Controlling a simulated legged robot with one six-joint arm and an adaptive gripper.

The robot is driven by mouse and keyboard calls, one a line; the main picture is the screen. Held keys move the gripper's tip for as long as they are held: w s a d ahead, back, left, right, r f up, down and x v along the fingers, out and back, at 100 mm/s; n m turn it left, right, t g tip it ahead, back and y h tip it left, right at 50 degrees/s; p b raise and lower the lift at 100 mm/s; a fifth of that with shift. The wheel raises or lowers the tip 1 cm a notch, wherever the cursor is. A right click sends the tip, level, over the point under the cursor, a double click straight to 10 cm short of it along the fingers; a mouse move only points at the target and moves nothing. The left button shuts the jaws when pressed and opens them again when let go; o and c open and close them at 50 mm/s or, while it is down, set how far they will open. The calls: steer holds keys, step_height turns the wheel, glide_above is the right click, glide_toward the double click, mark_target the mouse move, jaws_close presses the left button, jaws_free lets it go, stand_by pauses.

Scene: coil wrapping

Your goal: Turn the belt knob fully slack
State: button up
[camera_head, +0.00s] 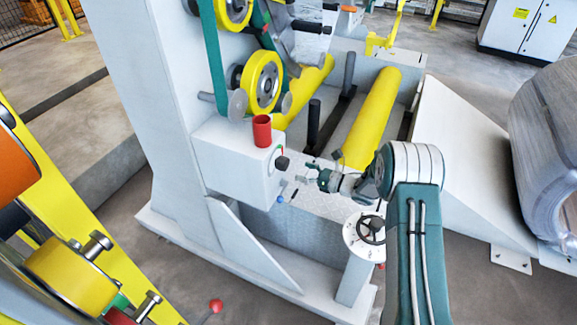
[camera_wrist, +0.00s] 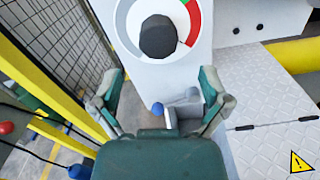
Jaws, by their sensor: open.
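The black belt knob (camera_wrist: 158,37) sits at the centre of a round dial (camera_wrist: 127,22) with red and green sections on its right side. In the head view the knob (camera_head: 282,163) sticks out from the right face of a light grey box (camera_head: 230,168). My gripper (camera_wrist: 160,80) is open and empty, its two fingers spread wide below the knob in the wrist picture, and apart from it. In the head view my gripper (camera_head: 308,177) is to the right of the knob with a gap between. The knob's pointer direction cannot be told.
A red cup (camera_head: 262,130) stands on the box. A blue-tipped lever (camera_head: 280,199) is below the knob, and it shows between my fingers in the wrist view (camera_wrist: 158,108). Yellow rollers (camera_head: 372,115) lie behind my gripper.

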steer(key=v, duration=0.4)
steer(key=shift+s+d, duration=0.1)
steer(key=shift+d, duration=0.25)
